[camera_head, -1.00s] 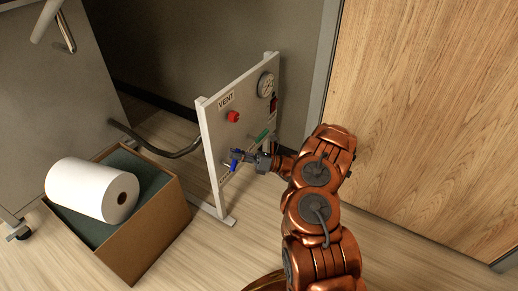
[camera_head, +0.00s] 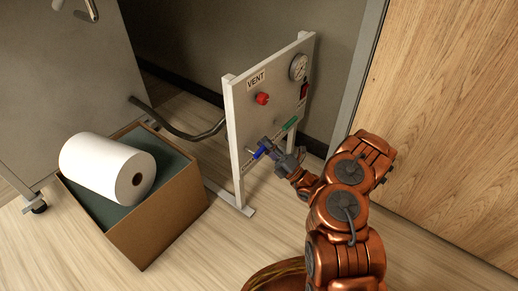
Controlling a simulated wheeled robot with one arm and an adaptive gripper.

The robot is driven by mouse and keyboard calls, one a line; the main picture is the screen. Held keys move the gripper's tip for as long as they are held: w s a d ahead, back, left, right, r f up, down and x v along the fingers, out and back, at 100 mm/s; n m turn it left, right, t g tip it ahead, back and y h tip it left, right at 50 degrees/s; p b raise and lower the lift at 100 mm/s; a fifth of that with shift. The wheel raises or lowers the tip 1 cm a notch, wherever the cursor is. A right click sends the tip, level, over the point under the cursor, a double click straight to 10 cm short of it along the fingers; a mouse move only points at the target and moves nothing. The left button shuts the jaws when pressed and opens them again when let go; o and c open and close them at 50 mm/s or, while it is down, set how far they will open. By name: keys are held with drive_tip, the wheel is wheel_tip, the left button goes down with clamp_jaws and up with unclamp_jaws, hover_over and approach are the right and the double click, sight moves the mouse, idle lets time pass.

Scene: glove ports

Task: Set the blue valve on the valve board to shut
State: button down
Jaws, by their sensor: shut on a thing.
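The white valve board (camera_head: 236,122) stands upright on feet on the floor, with a label reading VENT. The blue valve (camera_head: 259,152) is low on the board near its left post, and its handle is partly hidden by my gripper. My gripper (camera_head: 268,149) is shut on the blue valve's handle, with my arm reaching in from the right. The handle slants up to the right in the picture; its exact setting and the label beside it are too small to read.
A red knob (camera_head: 262,98), a green handle (camera_head: 290,124), a gauge (camera_head: 299,67) and a red switch (camera_head: 304,91) are also on the board. A cardboard box (camera_head: 150,222) with a white roll (camera_head: 106,167) stands left. A wooden door (camera_head: 450,120) is at right.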

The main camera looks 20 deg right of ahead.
drive_tip(key=shift+f+m+t+h+b, duration=0.35)
drive_tip(key=shift+m+t+h, duration=0.15)
drive_tip(key=shift+m, duration=0.5)
drive_tip(key=shift+a+m, duration=0.1)
drive_tip(key=shift+m, duration=0.2)
drive_tip(key=c, duration=1.1)
unclamp_jaws()
drive_tip(key=s+d+f, duration=0.1)
drive_tip(key=s+d, duration=0.2)
drive_tip(key=s, duration=0.1)
drive_tip(key=s+d, duration=0.3)
drive_tip(key=s, duration=0.1)
drive_tip(key=s+d+f, duration=0.1)
drive_tip(key=s+d, duration=0.2)
drive_tip(key=s, duration=0.2)
drive_tip(key=shift+d+f, duration=0.35)
